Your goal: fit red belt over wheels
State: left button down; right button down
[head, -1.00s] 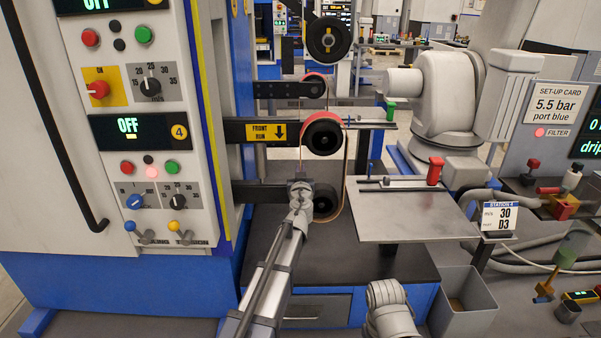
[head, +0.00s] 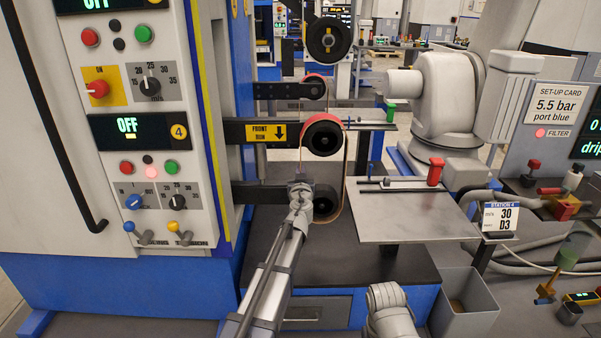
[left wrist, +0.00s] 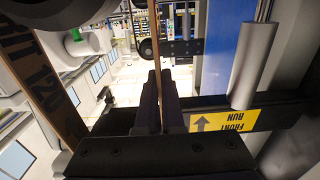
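The red belt (head: 322,122) lies over the large middle wheel (head: 323,139) in the head view. Its brown inner face shows on the strand hanging at the right, beside and around the lower wheel (head: 327,204). My left gripper (head: 300,188) is just left of the lower wheel, at the belt's left strand. In the left wrist view, the fingers of my left gripper (left wrist: 161,105) are closed around that strand, seen edge-on. The wide strand with printed lettering (left wrist: 45,90) runs at the left. Seating on the lower wheel is partly hidden by my gripper.
A small upper wheel (head: 312,89) with a red top edge sits above. A machine panel (head: 150,130) stands close at the left. A metal plate (head: 415,222) with a red-handled clamp (head: 435,171) lies at the right. A grey bin (head: 465,305) stands below it.

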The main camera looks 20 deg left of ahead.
pick_arm(q)
jog(key=c, duration=0.7)
grip_release()
jog(key=shift+v, duration=5.5)
